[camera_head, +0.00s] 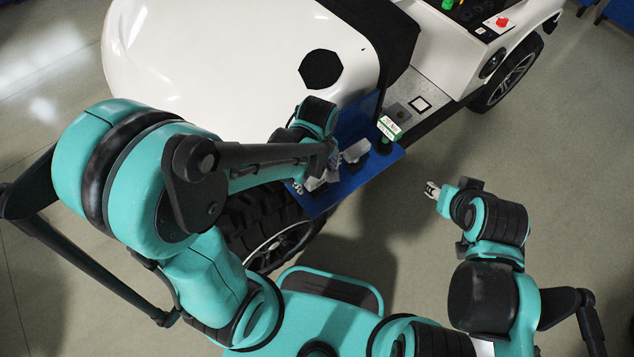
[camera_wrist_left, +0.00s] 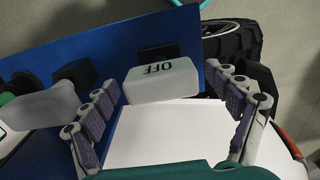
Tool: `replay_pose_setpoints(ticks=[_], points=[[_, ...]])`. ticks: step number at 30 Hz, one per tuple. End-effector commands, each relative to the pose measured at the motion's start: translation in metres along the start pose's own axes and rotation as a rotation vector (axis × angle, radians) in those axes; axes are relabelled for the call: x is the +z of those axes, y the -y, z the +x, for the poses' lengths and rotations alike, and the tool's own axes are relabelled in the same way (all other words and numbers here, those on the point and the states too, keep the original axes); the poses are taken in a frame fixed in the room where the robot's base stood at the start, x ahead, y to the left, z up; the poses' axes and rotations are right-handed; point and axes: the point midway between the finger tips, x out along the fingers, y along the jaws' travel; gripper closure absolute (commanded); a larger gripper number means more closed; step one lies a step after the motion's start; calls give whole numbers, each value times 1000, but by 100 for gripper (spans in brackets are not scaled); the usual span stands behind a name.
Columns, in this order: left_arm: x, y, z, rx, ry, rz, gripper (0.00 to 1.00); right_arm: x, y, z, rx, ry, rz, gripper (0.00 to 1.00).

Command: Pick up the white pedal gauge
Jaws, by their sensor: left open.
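The white pedal gauge, a rounded white block marked "OFF", stands at the blue panel in the left wrist view (camera_wrist_left: 162,82), beside a small black block. My left gripper is open, with its fingers on either side of the gauge in the left wrist view (camera_wrist_left: 162,88). The left finger is close to the gauge; a gap shows at the right finger. In the head view, my left gripper (camera_head: 322,174) is over the blue panel (camera_head: 345,183) and largely hides the gauge. My right gripper (camera_head: 432,190) is off to the right over bare floor, too small to read.
A grey-white part with a black end (camera_wrist_left: 50,104) sits left of the gauge, also seen in the head view (camera_head: 356,150).

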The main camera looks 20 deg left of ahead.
Motion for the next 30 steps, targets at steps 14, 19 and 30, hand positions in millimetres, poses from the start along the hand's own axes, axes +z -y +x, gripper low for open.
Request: replay_pose_setpoints(ticks=[14, 19, 30], points=[[1, 1, 28, 1, 0, 1, 31, 9, 0, 12, 0, 0, 0, 60], [1, 1, 28, 1, 0, 1, 75, 9, 0, 12, 0, 0, 0, 60], [1, 1, 28, 1, 0, 1, 79, 9, 0, 13, 0, 0, 0, 60]])
